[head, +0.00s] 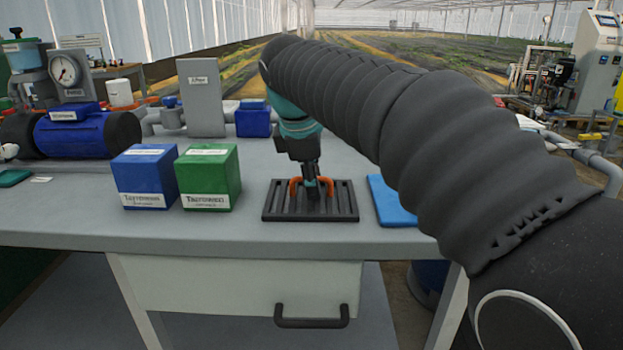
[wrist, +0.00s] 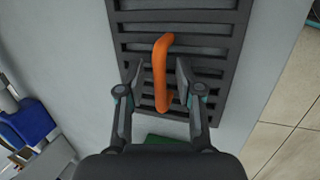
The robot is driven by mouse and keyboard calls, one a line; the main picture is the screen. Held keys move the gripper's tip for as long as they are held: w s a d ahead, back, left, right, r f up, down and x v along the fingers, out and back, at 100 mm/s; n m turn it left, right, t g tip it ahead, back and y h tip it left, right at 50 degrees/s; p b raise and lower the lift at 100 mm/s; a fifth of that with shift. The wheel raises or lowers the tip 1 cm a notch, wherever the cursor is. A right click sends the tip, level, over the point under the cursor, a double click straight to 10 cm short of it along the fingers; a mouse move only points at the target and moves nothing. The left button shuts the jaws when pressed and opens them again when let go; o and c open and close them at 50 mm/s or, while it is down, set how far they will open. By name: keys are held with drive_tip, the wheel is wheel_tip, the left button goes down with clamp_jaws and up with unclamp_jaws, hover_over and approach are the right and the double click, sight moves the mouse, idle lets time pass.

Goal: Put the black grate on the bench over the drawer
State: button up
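The black grate (head: 345,212) lies flat on the bench (head: 90,222), near its front edge and above the drawer (head: 215,285). An orange arched handle (head: 297,187) stands up from the grate. My gripper (head: 312,183) points down at the middle of the handle. In the wrist view, the slotted grate (wrist: 215,45) fills the upper middle, and the orange handle (wrist: 162,75) passes between my fingers (wrist: 160,75). The fingers are apart, with a visible gap on each side of the handle. The drawer is shut, with a black pull (head: 312,317) on its front.
A blue box (head: 146,180) and a green box (head: 208,178) stand left of the grate. A flat blue item (head: 390,202) lies to its right, partly behind my arm. A grey upright panel (head: 202,97), pump (head: 75,135) and piping stand behind. Bare bench lies left of the boxes.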

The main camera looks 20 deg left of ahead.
drive_tip(key=p+v, duration=0.3)
drive_tip(key=v, duration=0.9)
drive_tip(key=shift+r, duration=0.1)
drive_tip(key=s+d+f+m, duration=0.25)
drive_tip(key=d+m, duration=0.25)
drive_tip(key=d, duration=0.5)
drive_tip(key=s+d+f+m, duration=0.2)
drive_tip(key=d+f+m, duration=0.2)
drive_tip(key=d, duration=0.6)
drive_tip(key=s+d+f+m+t, duration=0.1)
drive_tip(key=s+d+f+m, duration=0.4)
drive_tip(key=f, duration=0.3)
drive_tip(key=s+d+f+m, duration=0.6)
drive_tip(key=s+f, duration=0.2)
drive_tip(key=f, duration=0.1)
drive_tip(key=shift+s+t+y, duration=0.2)
drive_tip(key=shift+t+y, duration=0.2)
